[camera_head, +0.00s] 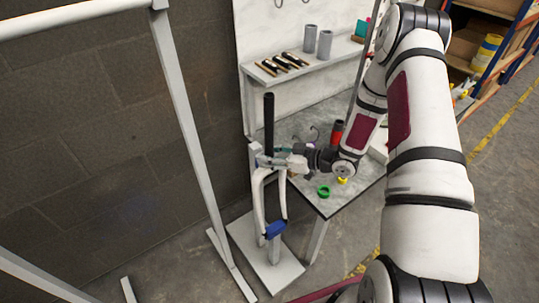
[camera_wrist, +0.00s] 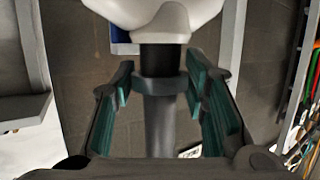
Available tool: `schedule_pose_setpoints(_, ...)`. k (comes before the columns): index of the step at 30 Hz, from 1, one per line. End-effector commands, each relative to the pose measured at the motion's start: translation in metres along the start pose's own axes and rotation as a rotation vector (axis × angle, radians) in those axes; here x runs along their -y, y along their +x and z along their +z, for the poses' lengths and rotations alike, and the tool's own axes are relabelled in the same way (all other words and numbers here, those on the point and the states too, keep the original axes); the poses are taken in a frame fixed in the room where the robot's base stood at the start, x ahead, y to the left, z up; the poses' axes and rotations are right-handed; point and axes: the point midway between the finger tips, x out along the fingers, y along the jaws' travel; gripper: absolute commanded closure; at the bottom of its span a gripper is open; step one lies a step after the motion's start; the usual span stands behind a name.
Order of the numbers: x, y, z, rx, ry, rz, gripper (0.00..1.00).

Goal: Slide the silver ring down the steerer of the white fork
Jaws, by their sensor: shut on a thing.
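The white fork (camera_head: 259,197) stands upright on a stand, its dark steerer (camera_head: 268,122) pointing up; the steerer also shows in the wrist view (camera_wrist: 161,130). The fork's white crown (camera_wrist: 160,18) fills the top of the wrist view. The silver ring (camera_wrist: 158,85), grey in this light, is around the steerer, with a short dark stretch between it and the crown. My gripper (camera_wrist: 160,88) is shut on the ring, one teal pad at each side. In the head view my gripper (camera_head: 281,161) is beside the steerer's lower part, and the ring cannot be made out.
The stand (camera_head: 264,262) has a blue part (camera_head: 275,229) low between the fork legs. A workbench (camera_head: 312,192) is close on the right, with a green ring (camera_head: 323,191) and a red can (camera_head: 336,133). A grey metal frame (camera_head: 190,120) stands left.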

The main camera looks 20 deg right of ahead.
Motion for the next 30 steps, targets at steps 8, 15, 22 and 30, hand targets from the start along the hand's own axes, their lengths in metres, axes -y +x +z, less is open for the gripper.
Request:
schedule_pose_setpoints(8, -0.0001, 0.0007, 0.0020, 0.000, 0.000, 0.000, 0.82)
schedule_pose_setpoints(15, -0.0001, 0.0012, 0.0037, 0.000, 0.000, 0.000, 0.82)
schedule_pose_setpoints(22, -0.0001, 0.0016, 0.0050, 0.000, 0.000, 0.000, 0.82)
schedule_pose_setpoints(30, 0.0000, 0.0015, 0.0049, 0.000, 0.000, 0.000, 0.36)
